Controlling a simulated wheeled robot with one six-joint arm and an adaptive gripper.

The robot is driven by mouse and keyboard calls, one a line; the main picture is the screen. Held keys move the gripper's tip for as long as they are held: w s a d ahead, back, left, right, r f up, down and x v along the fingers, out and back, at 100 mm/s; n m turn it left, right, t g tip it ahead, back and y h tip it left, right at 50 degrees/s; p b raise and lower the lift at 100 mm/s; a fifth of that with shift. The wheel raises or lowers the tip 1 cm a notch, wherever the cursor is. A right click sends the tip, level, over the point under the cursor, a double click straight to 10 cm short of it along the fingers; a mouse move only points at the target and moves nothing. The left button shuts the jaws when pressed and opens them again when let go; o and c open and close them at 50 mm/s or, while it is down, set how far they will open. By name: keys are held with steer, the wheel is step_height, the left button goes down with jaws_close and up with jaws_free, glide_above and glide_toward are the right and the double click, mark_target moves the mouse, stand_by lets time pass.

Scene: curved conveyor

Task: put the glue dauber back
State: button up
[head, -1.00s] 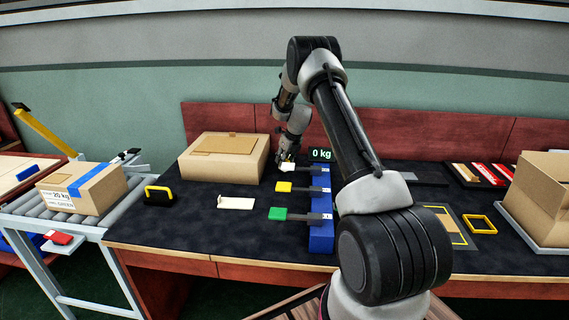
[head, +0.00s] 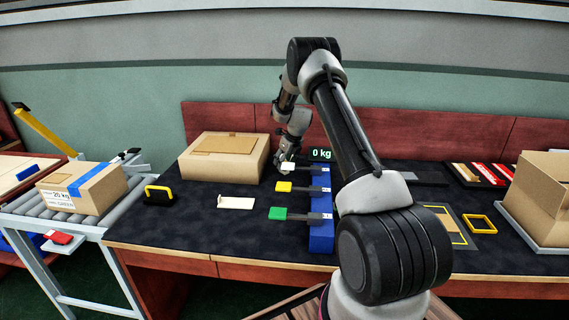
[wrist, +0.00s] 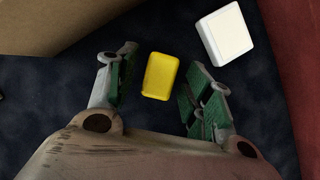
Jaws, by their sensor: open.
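In the head view a white block (head: 288,167), a yellow block (head: 284,186) and a green block (head: 278,213) form a row, the yellow and green ones with dark handles reaching to a blue rack (head: 321,238). My gripper (head: 286,161) is just behind the white block, small and partly hidden. In the wrist view my gripper (wrist: 158,92) is open, its green-padded fingers on either side of a yellow block (wrist: 160,76). A white block (wrist: 225,34) lies beyond the right finger. I cannot tell which block is the glue dauber, or whether the fingers touch the yellow one.
A closed cardboard box (head: 222,158) stands left of my gripper and also fills the wrist view's upper left (wrist: 70,22). The red back panel (head: 232,118) is close behind. A "0 kg" display (head: 321,154) stands right. A cream plate (head: 236,203) lies on the dark tabletop.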

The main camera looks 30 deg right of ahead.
steer(key=s+a+r+n, duration=0.2)
steer(key=s+r+n, duration=0.3)
steer(key=r, duration=0.6)
steer(key=s+a+r+n, duration=0.2)
steer(key=s+r, duration=0.4)
steer(key=r, duration=0.5)
steer(key=s+a+r+n, duration=0.3)
steer(key=s+r+n, duration=0.2)
steer(key=s, duration=0.2)
steer(key=s+a+r+n, duration=0.3)
steer(key=s+r+n, duration=0.2)
steer(key=s, duration=0.3)
steer(key=s+a+n, duration=0.1)
steer(key=s+n, duration=0.7)
steer(key=s, duration=0.5)
steer(key=s+a+n, duration=0.2)
steer(key=s+n, duration=0.6)
steer(key=s, duration=0.5)
steer(key=shift+a+f+n+h, duration=0.15)
steer(key=shift+a+n+h, duration=0.1)
steer(key=shift+n+h, duration=0.15)
